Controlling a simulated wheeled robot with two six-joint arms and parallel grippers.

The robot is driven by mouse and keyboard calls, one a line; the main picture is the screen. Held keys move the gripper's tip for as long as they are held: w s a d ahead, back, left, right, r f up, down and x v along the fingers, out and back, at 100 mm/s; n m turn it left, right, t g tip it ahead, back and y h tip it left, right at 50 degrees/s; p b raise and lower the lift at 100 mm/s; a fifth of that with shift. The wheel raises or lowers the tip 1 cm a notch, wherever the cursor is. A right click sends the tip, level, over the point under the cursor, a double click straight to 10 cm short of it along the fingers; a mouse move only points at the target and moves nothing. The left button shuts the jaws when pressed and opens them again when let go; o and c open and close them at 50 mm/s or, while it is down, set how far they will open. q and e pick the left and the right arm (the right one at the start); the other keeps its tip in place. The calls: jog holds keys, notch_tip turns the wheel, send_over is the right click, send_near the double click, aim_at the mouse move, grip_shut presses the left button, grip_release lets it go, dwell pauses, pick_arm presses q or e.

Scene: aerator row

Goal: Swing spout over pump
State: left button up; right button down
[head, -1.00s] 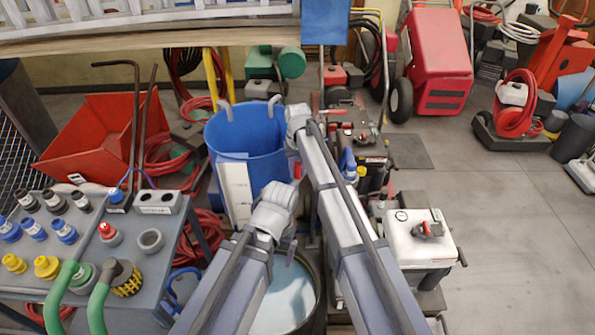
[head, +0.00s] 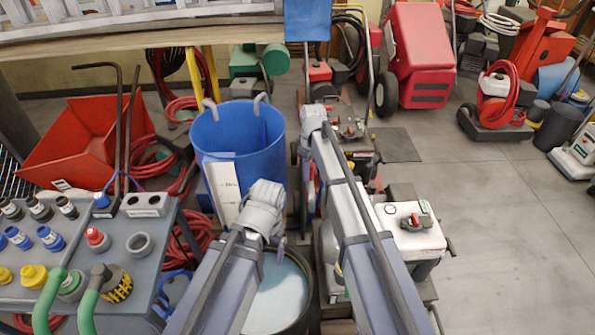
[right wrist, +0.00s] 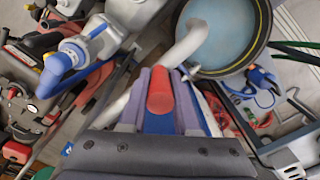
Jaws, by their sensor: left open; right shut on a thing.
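My right gripper (right wrist: 160,85) is shut on a red piece in the right wrist view. A white bent pipe (right wrist: 188,45), apparently the spout, runs behind the fingers, its upper end near the rim of a round tub (right wrist: 222,42) of pale blue water. In the head view my right gripper (head: 313,118) is right of the blue bucket; its fingertips and grasp are hidden. My left gripper (head: 264,208) is open, with fingers mostly hidden, in front of the bucket. Which machine is the pump I cannot tell; a white-topped one (head: 405,232) with a red knob stands right of my right arm.
The blue bucket (head: 255,150) stands close behind my left gripper. The grey fitting bench (head: 145,270) is at the left, a red bin (head: 75,140) behind it. A blue-and-white elbow fitting (right wrist: 75,55) is left of my right fingers. Open floor (head: 490,215) lies at the right.

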jog(key=w+d+n, duration=0.2)
jog(key=d+n, duration=0.2)
jog(key=d, duration=0.5)
jog(key=shift+w+n, duration=0.25)
jog(key=shift+n, duration=0.15)
jog(key=shift+w, duration=0.1)
jog(key=c, duration=0.7)
grip_release()
jog(key=shift+o, duration=0.2)
jog(key=shift+r, duration=0.1)
notch_tip(320, 180, up, 8)
jog(key=p, duration=0.8)
jog(key=shift+f, duration=0.2)
